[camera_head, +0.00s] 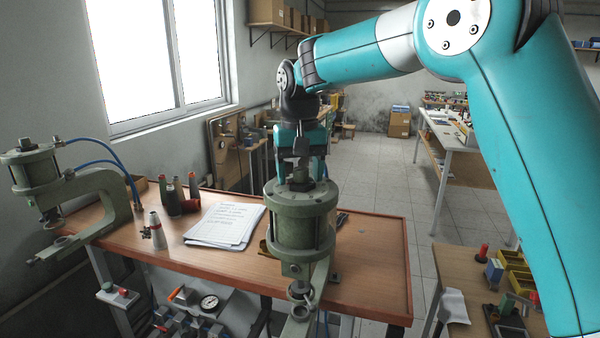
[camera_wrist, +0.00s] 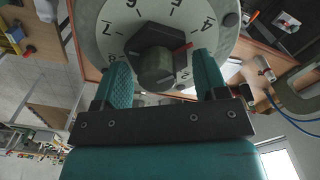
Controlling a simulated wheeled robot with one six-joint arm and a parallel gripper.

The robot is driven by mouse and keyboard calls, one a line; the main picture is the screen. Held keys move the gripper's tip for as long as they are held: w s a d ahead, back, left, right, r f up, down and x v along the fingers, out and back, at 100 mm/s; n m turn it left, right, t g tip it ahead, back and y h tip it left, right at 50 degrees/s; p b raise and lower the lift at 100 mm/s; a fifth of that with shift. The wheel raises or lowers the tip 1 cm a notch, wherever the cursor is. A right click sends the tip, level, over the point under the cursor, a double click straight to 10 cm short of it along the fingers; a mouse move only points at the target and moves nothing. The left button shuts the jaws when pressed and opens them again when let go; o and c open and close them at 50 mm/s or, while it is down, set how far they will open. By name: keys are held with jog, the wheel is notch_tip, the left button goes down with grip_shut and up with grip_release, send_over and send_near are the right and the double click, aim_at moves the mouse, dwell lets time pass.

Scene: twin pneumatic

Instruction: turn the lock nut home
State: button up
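The lock nut (camera_wrist: 158,38) is a dark hexagonal nut around a grey round stem (camera_wrist: 157,67), at the middle of a pale numbered dial (camera_wrist: 110,20). A red mark (camera_wrist: 184,46) on the nut's right side points just below the 4. The dial sits on top of the near green pneumatic press (camera_head: 301,218). My gripper (camera_wrist: 162,72) points down over it, with one teal finger on each side of the nut and stem. Gaps show beside the stem, so the fingers look open. In the head view my gripper (camera_head: 300,172) hides most of the nut.
A second green press (camera_head: 40,172) stands at the bench's left end, with blue hoses. A side table (camera_head: 455,262) with small parts is at right.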

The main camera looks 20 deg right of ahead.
jog(key=shift+o, duration=0.9)
notch_tip(320, 180, up, 17)
jog(key=shift+r, duration=0.2)
jog(key=s+a+f+n+y+b, duration=0.2)
jog(key=s+f+n+b, duration=0.2)
jog(key=s+f, duration=1)
jog(key=s+a+f+n+y+b, duration=0.2)
jog(key=s+f+n+b, duration=0.2)
jog(key=s+f, duration=1.1)
jog(key=s, duration=0.3)
jog(key=shift+a+f, duration=0.2)
jog(key=shift+a, duration=0.2)
